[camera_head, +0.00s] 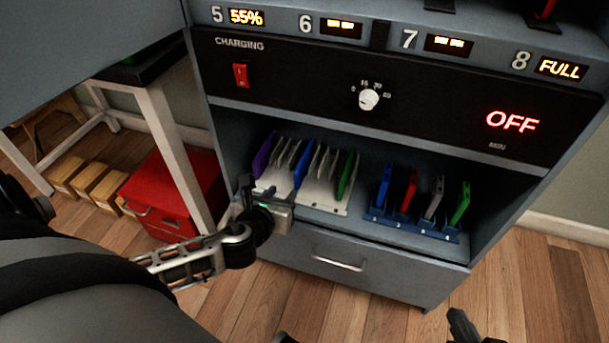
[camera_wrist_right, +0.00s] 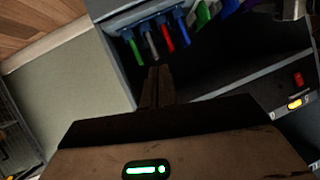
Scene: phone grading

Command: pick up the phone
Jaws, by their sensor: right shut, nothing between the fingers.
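I cannot make out a phone for certain in either view. Thin flat upright pieces in purple, white, blue and green stand in a white rack (camera_head: 325,203) on the open shelf of the grey cabinet (camera_head: 390,268). My left gripper (camera_head: 247,190) is in front of the shelf's left end, near that rack; its finger opening cannot be made out. My right gripper (camera_head: 461,322) shows only in part at the bottom edge in the head view. In the right wrist view its fingers (camera_wrist_right: 156,86) are together and empty, pointing toward the shelf.
A blue rack (camera_head: 408,226) with blue, red, grey and green upright pieces stands on the shelf's right. Above are a charging panel (camera_head: 300,70) reading OFF and displays numbered 5 to 8. A drawer is closed below. A red toolbox (camera_head: 178,190) and boxes (camera_head: 98,183) are at left.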

